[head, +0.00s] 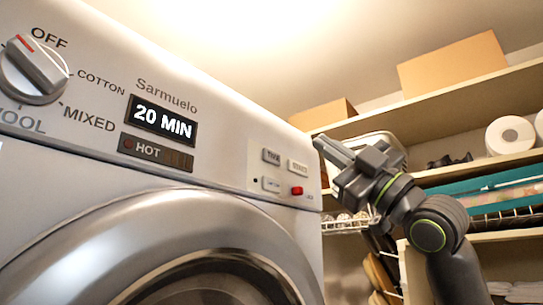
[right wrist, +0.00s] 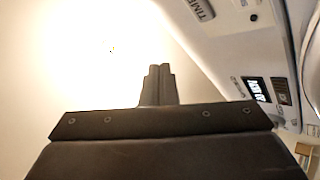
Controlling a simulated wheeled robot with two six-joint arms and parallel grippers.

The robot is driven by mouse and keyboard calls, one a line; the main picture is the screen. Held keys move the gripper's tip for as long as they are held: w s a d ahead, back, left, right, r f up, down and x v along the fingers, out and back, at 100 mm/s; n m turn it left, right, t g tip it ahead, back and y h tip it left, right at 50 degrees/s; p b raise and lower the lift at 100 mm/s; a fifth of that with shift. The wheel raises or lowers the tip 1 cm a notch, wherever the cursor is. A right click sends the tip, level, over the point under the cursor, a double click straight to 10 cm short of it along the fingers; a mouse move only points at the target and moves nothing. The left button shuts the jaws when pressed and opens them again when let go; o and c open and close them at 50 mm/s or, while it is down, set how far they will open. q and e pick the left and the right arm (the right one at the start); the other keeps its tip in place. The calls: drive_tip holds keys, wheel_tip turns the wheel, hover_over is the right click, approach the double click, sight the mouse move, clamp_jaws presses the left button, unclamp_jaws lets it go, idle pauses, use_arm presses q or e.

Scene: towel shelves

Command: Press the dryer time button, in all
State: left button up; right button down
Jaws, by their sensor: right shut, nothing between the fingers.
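The dryer (head: 215,170) is white and fills the left of the head view. Its display (head: 162,122) reads 20 MIN, and a smaller panel (head: 156,151) below it reads HOT. The time button (head: 271,156) is a grey key on the right of the front panel; it also shows at the top of the right wrist view (right wrist: 199,8), lettered TIME. My right gripper (head: 318,141) is shut and empty, just right of the panel's edge, apart from the time button. Its closed fingers show in the right wrist view (right wrist: 158,84). My left gripper is out of view.
A start button (head: 297,168), another grey key (head: 271,184) and a red button (head: 297,190) sit close to the time button. A dial (head: 34,68) is at the far left. Shelves (head: 440,112) with boxes (head: 452,64) and paper rolls (head: 510,135) stand behind my right arm.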

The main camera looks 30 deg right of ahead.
sight(272, 157)
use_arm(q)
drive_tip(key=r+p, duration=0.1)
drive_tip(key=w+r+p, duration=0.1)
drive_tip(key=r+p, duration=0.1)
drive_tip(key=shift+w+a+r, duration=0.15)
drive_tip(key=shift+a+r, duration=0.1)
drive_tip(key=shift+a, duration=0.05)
use_arm(e)
drive_tip(key=w+a, duration=0.2)
drive_tip(key=w, duration=0.4)
drive_tip(key=shift+w+a, duration=0.35)
drive_tip(key=shift+w, duration=0.05)
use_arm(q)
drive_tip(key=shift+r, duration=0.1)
use_arm(e)
drive_tip(key=shift+w, duration=0.1)
idle(0.9)
use_arm(q)
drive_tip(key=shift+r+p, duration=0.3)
drive_tip(key=shift+p, duration=0.15)
use_arm(e)
drive_tip(key=shift+w+a, duration=0.2)
drive_tip(key=shift+w, duration=0.1)
